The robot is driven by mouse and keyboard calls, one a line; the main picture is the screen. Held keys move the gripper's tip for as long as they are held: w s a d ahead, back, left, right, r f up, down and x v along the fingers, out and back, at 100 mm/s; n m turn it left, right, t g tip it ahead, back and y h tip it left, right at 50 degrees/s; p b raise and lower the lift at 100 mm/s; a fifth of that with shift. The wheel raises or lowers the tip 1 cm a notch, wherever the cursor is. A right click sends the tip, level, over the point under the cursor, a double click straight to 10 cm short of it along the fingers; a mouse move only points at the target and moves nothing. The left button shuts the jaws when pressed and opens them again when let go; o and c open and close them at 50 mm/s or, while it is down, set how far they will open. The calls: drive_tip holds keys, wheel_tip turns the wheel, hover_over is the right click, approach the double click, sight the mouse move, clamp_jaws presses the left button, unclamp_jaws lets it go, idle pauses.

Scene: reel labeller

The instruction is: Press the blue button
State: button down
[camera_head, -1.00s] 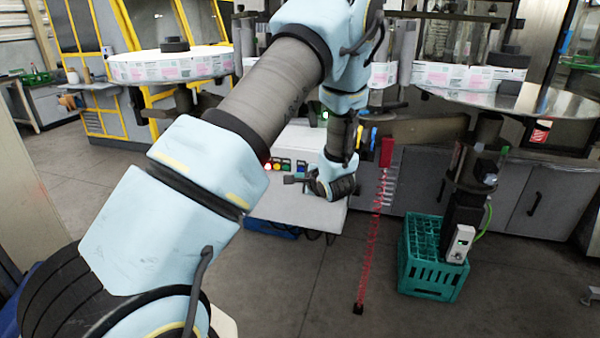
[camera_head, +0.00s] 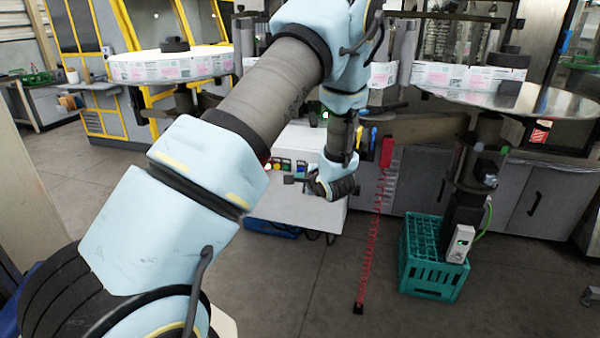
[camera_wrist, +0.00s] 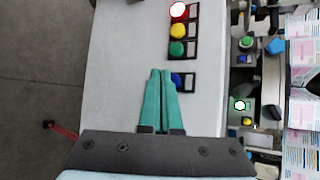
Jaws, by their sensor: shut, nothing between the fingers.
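The blue button (camera_wrist: 176,80) is on the pale control box, at the lower end of a row of coloured buttons in the wrist view. My gripper (camera_wrist: 160,73) is shut and empty, with its green fingers together. In the wrist view the fingertips lie just left of the blue button and the right finger partly covers it. Whether they touch it cannot be told. In the head view my gripper (camera_head: 289,180) is beside the control box (camera_head: 285,208), near the button row. The blue button is small there (camera_head: 302,165).
Red (camera_wrist: 179,10), yellow (camera_wrist: 177,31) and green (camera_wrist: 177,48) buttons sit above the blue one. A teal crate (camera_head: 430,275) stands on the floor to the right, near a red coiled cable (camera_head: 372,240). Label reels (camera_head: 170,66) stand behind. The floor in front is clear.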

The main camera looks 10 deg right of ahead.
drive_tip(key=shift+w+d+p, duration=0.1)
drive_tip(key=shift+w+p, duration=0.1)
drive_tip(key=shift+p, duration=0.15)
drive_tip(key=shift+w+d, duration=0.1)
drive_tip(key=shift+w, duration=0.1)
drive_tip(key=shift+w+d+p, duration=0.2)
drive_tip(key=shift+w+p, duration=0.2)
drive_tip(key=shift+p, duration=0.05)
idle(0.9)
drive_tip(key=shift+s, duration=0.1)
drive_tip(key=shift+s+a+p, duration=0.35)
drive_tip(key=shift+s+a, duration=0.05)
drive_tip(key=shift+s, duration=0.3)
drive_tip(key=shift+s, duration=0.1)
drive_tip(key=shift+s+a+p, duration=0.2)
drive_tip(key=shift+s+a, duration=0.2)
drive_tip(key=shift+s, duration=0.3)
drive_tip(key=shift+s+a+p, duration=0.15)
drive_tip(key=shift+s+a, duration=0.25)
drive_tip(key=shift+s, duration=0.3)
drive_tip(key=shift+s+a+p, duration=0.2)
drive_tip(key=shift+s+a, duration=0.2)
drive_tip(key=shift+s, duration=0.3)
